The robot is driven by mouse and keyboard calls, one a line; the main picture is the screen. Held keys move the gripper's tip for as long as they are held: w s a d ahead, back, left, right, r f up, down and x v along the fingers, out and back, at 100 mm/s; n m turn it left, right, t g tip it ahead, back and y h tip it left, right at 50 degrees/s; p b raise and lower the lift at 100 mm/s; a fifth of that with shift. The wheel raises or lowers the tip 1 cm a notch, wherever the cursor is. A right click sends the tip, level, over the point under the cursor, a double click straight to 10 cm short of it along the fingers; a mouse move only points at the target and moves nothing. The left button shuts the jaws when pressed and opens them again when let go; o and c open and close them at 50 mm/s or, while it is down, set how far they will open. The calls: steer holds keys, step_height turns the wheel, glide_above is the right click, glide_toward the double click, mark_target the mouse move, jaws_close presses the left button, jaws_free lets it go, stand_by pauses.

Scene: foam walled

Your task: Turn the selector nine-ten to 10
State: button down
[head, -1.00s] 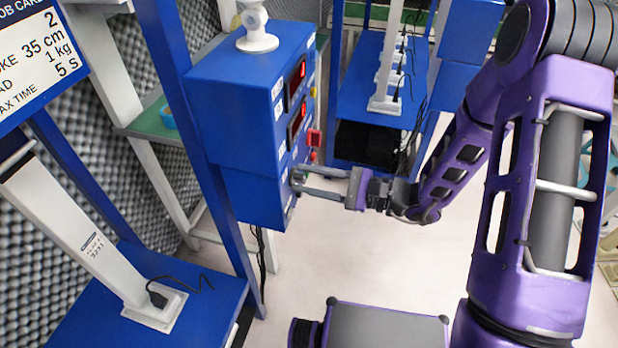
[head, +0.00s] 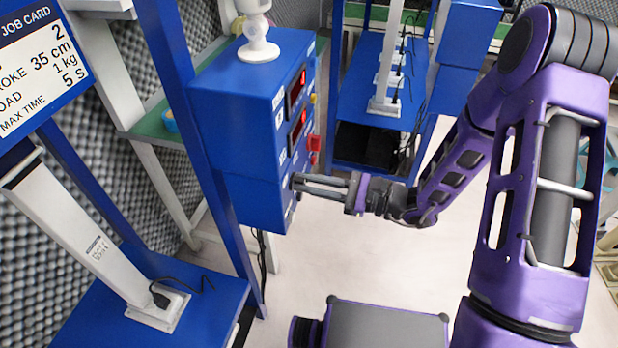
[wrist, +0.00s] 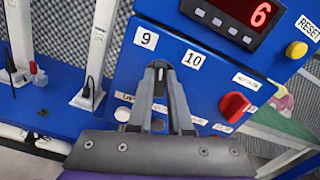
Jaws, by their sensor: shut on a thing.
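The selector nine-ten (wrist: 159,82) is on the blue front panel of the control box, below the white labels 9 (wrist: 145,38) and 10 (wrist: 193,59). Only a dark bit of it shows between my fingers, and I cannot tell which number it points to. My gripper (wrist: 160,72) is shut on the selector, with its fingertips at the panel. In the head view my gripper (head: 297,183) reaches in from the right to the lower front of the blue box (head: 250,135). The selector itself is hidden there.
A red knob (wrist: 235,106) sits right of my fingers, and a pale button (wrist: 122,114) sits to their left. Above are a red display reading 6 (wrist: 262,14) and a yellow RESET button (wrist: 297,49). A blue post (head: 195,130) stands beside the box.

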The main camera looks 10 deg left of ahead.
steer(key=m+p, duration=0.2)
steer(key=m, duration=0.1)
steer(key=m+p, duration=0.3)
steer(key=shift+w+r, duration=0.1)
steer(key=shift+r, duration=0.1)
steer(key=shift+f+m+p, duration=0.2)
steer(key=shift+m+p, duration=0.8)
steer(key=shift+m, duration=0.8)
steer(key=c, duration=0.8)
jaws_free()
steer(key=shift+c, duration=0.2)
steer(key=shift+d, duration=0.15)
steer(key=s+d, duration=0.1)
steer(key=d, duration=1.6)
steer(key=shift+s, duration=0.15)
